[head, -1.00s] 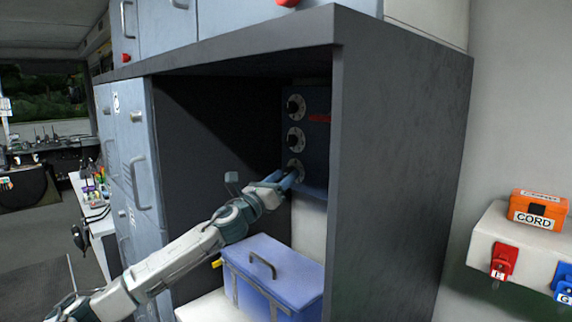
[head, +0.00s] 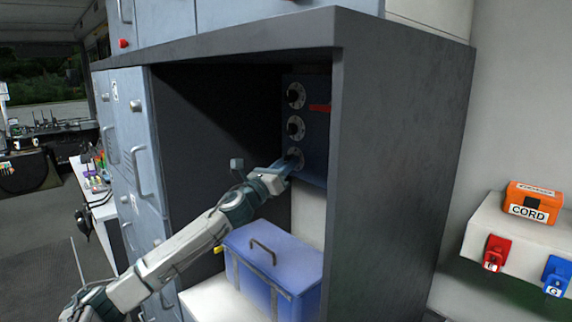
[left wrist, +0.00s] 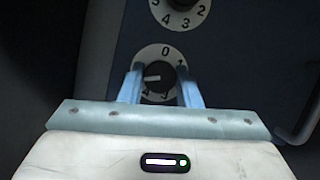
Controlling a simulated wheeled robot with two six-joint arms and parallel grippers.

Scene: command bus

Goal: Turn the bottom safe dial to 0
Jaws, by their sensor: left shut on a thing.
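The bottom safe dial (head: 294,155) is the lowest of three round dials in a column on the dark blue safe (head: 316,134), inside the dark cabinet. In the left wrist view the bottom dial (left wrist: 158,77) has a black knob on a white numbered ring. The 0 is at the top, and the knob's white mark points to the left. My left gripper (head: 287,168) has its two light blue fingers on either side of the knob and is shut on it. The left gripper also shows in the left wrist view (left wrist: 160,88). Some ring numbers are hidden by the fingers.
The middle dial (head: 295,127) and top dial (head: 295,95) sit above. A blue lidded box (head: 275,257) stands below my left arm. The cabinet's thick right wall (head: 400,180) is close to the safe. An orange CORD box (head: 533,203) is at far right.

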